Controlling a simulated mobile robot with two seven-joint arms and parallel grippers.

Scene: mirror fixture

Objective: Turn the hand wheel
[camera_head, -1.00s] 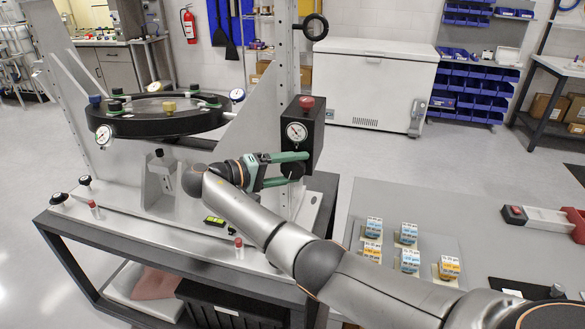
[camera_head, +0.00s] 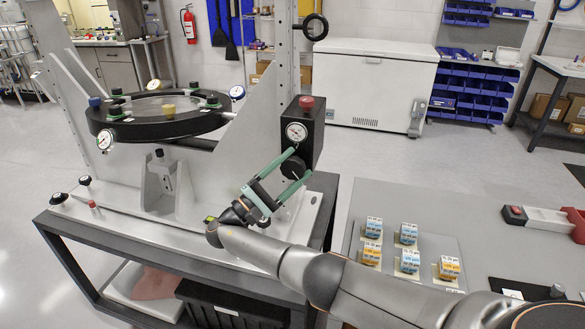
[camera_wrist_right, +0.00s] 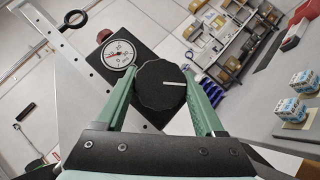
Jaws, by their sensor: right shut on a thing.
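The hand wheel is a round black knob (camera_head: 293,168) on the front of a black box (camera_head: 310,128) with a round white gauge (camera_head: 296,132) and a red cap (camera_head: 306,102). In the right wrist view the knob (camera_wrist_right: 160,90) shows a white line pointing right. My right gripper (camera_head: 301,161) comes from the lower left, with its green fingers slanting up to the right. It is shut on the knob, one finger on each side. The fingers also show in the wrist view (camera_wrist_right: 160,73). My left gripper is not in view.
The box is fixed to a perforated upright of a grey fixture (camera_head: 150,235) on a dark-framed table. A round black ring frame (camera_head: 120,130) with clamps is at left. A grey table (camera_head: 450,210) with several small labelled blocks is at right.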

